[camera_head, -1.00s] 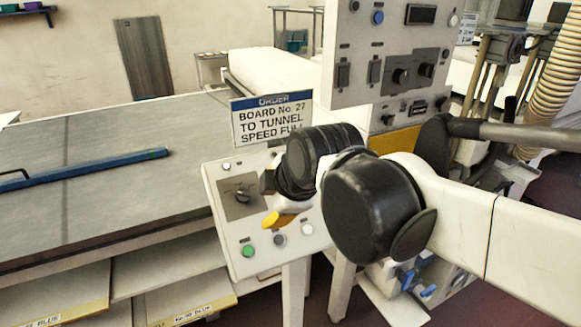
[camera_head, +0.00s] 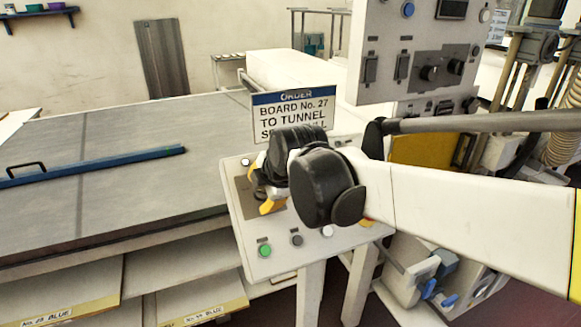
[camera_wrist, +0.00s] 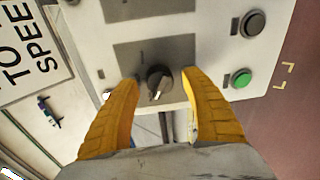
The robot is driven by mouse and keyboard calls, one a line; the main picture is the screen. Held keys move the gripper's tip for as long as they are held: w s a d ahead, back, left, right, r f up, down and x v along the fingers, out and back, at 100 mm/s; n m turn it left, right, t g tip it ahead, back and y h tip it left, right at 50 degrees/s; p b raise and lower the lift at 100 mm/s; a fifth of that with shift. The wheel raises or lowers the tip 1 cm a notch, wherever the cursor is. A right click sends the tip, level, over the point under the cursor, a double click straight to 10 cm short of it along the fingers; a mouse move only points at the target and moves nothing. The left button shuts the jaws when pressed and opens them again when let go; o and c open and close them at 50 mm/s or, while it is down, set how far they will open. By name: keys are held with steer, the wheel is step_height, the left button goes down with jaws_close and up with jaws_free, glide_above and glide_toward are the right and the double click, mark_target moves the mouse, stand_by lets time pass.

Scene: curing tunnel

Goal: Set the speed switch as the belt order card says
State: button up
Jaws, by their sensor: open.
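The order card (camera_head: 291,112) stands behind the control panel and reads "BOARD No. 27 TO TUNNEL"; its last line is partly covered by my arm, and part of the card (camera_wrist: 32,48) shows in the wrist view. The speed switch, a black rotary knob with a pale pointer mark (camera_wrist: 160,84), sits on a grey plate of the white panel (camera_head: 265,268). My gripper (camera_wrist: 161,92) is open, with one yellow finger on each side of the knob; I cannot tell whether they touch it. In the head view my arm hides the knob.
A green button (camera_head: 264,250) and a black button (camera_head: 296,240) sit on the panel's lower part. A long table (camera_head: 120,150) with a blue bar (camera_head: 95,166) lies left. A taller control box (camera_head: 410,50) stands behind right.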

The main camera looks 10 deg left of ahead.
jaws_close()
